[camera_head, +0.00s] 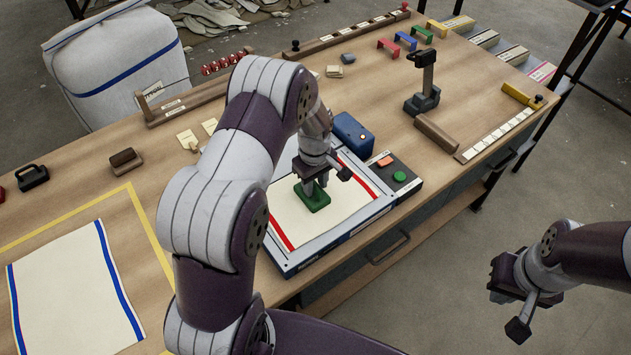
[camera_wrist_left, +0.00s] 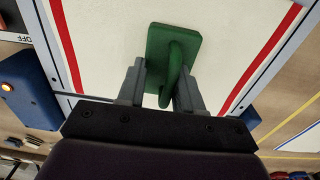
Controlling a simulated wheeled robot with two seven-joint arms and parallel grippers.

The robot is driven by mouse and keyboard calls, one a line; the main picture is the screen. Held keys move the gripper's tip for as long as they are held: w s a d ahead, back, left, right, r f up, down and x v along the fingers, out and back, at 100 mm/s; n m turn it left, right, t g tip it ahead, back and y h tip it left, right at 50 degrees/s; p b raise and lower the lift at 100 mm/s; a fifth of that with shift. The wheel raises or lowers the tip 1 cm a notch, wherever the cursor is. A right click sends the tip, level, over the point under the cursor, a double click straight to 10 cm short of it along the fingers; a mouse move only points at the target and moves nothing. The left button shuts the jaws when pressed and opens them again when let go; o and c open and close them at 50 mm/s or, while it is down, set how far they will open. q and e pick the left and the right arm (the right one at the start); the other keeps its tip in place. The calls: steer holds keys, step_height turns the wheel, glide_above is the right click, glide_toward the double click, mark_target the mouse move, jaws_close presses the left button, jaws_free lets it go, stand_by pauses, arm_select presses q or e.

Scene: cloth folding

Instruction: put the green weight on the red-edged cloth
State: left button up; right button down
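The green weight (camera_head: 312,197) rests on the cream red-edged cloth (camera_head: 340,218), which lies flat on a blue-and-white framed board. The weight has a flat base and a looped handle. In the left wrist view the green weight (camera_wrist_left: 173,48) sits on the cloth (camera_wrist_left: 105,40) between the two red edges. My left gripper (camera_wrist_left: 160,88) is right at the handle, with its fingers apart on either side and a visible gap. My left gripper (camera_head: 318,182) partly covers the weight in the head view. My right gripper (camera_head: 522,297) hangs over the floor, away from the table; its finger opening is unclear.
A blue box (camera_head: 353,133) and a panel with a green button (camera_head: 399,177) stand beside the board. A blue-edged cloth (camera_head: 75,295) lies at the left inside yellow tape. A dark stand (camera_head: 423,90) and wooden racks are farther back.

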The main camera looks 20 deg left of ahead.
arm_select(q)
step_height(320, 180, up, 5)
steer(key=shift+f+b, duration=0.1)
steer(key=shift+b, duration=0.35)
step_height(320, 180, up, 7)
steer(key=s+d+m, duration=0.2)
steer(key=s+m, duration=0.4)
steer(key=s, duration=0.2)
steer(key=s+d+m+t, duration=0.1)
steer(key=s+d+m, duration=0.2)
steer(key=s+m, duration=0.3)
steer(key=s, duration=0.3)
steer(key=shift+r, duration=0.25)
arm_select(e)
steer(key=shift+w+a+f, duration=0.15)
steer(key=shift+w+f, duration=0.15)
steer(key=shift+f, duration=0.4)
arm_select(q)
steer(key=shift+s, duration=0.1)
